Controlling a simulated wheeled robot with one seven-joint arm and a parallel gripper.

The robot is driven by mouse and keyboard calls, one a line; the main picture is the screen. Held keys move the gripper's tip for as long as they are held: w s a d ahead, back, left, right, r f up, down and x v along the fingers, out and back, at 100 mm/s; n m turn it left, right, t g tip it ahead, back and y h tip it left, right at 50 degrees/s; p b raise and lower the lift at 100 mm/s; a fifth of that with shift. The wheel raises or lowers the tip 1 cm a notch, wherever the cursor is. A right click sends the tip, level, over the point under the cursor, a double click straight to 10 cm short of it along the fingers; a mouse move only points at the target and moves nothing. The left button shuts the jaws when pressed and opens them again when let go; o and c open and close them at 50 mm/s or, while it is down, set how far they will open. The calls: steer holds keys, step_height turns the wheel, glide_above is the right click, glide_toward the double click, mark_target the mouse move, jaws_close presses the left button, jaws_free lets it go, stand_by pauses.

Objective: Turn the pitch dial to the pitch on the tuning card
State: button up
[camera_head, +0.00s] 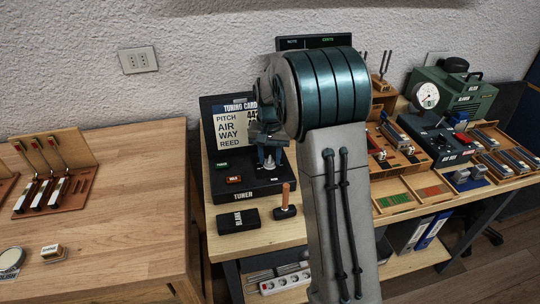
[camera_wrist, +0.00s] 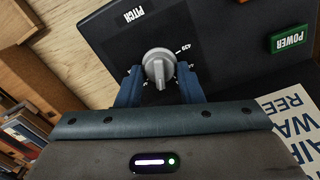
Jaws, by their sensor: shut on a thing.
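The pitch dial is a grey knob (camera_wrist: 158,66) on the black tuner panel, with a "PITCH" label and a tick marked by a number like 439 beside it in the wrist view. My gripper (camera_wrist: 159,84) is shut on the dial, one blue finger on each side. In the head view my gripper (camera_head: 268,160) is over the right part of the tuner (camera_head: 258,190), and the arm hides much around it. The tuning card (camera_head: 228,122) stands at the tuner's back; it reads PITCH, AIR WAY, REED, and its pitch number is partly hidden, starting with 44. The card also shows in the wrist view (camera_wrist: 292,110).
A green POWER button (camera_wrist: 289,39) sits on the panel, and a red button (camera_head: 234,180) shows in the head view. A black box (camera_head: 238,220) and a wooden-handled tool (camera_head: 286,204) lie in front. A gauge (camera_head: 427,96) stands right. The left table is mostly clear.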

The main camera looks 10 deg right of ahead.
mark_target(270, 158)
steer(key=o, duration=0.9)
steer(key=shift+o, duration=0.2)
step_height(270, 158, up, 14)
